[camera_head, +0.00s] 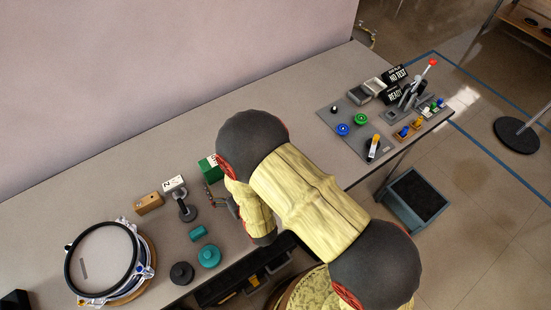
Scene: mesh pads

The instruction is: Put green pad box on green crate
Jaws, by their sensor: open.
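A green box (209,170), which looks like the green pad box, sits on the table near its middle, partly hidden behind my arm. My gripper (212,193) is just in front of the box, low over the table and mostly hidden by my padded arm. Its jaws are open, and I see nothing held in them. I cannot tell whether a finger touches the box. A grey-green crate (391,213) with a dark inside stands on the floor beyond the table's right front edge; it is the closest match to the green crate.
Left of my gripper stand a tan box (148,204), a white box (174,184), a dark weight-like piece (187,212), teal pieces (208,256) and a round mesh frame (104,263). A control panel (362,125) fills the right end. The table (300,95) is clear behind my arm.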

